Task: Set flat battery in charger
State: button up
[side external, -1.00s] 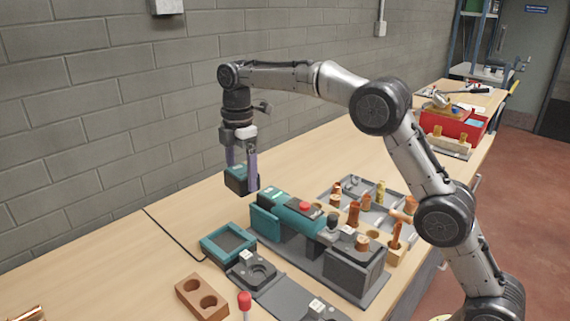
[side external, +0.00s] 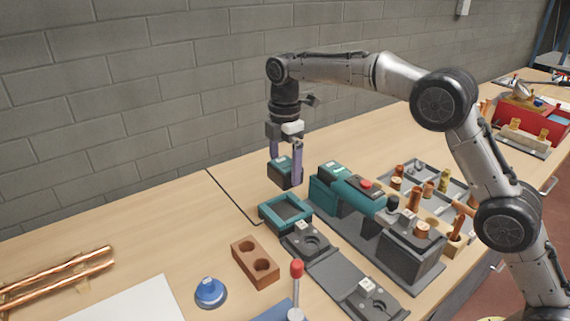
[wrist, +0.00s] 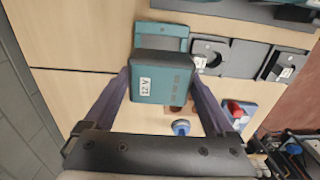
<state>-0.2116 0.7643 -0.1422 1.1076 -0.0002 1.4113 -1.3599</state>
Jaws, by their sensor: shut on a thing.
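My gripper (side external: 286,160) is shut on the flat battery (side external: 283,174), a dark block with a teal part. The charger (side external: 267,222) is a low square teal-rimmed tray with a dark recess that looks empty. The battery is held above the table behind the charger in the side view, apart from it. In the wrist view the battery covers part of the charger (wrist: 163,29).
A teal tool (side external: 358,195) with a red button stands close to the right of the battery. A brick-coloured block with two holes (side external: 246,250), a blue round item (side external: 210,291) and dark plates (side external: 335,262) lie nearby.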

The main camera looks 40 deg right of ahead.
jog(key=shift+f, duration=2.8)
jog(key=shift+f, duration=1.85)
jog(key=o, duration=1.5)
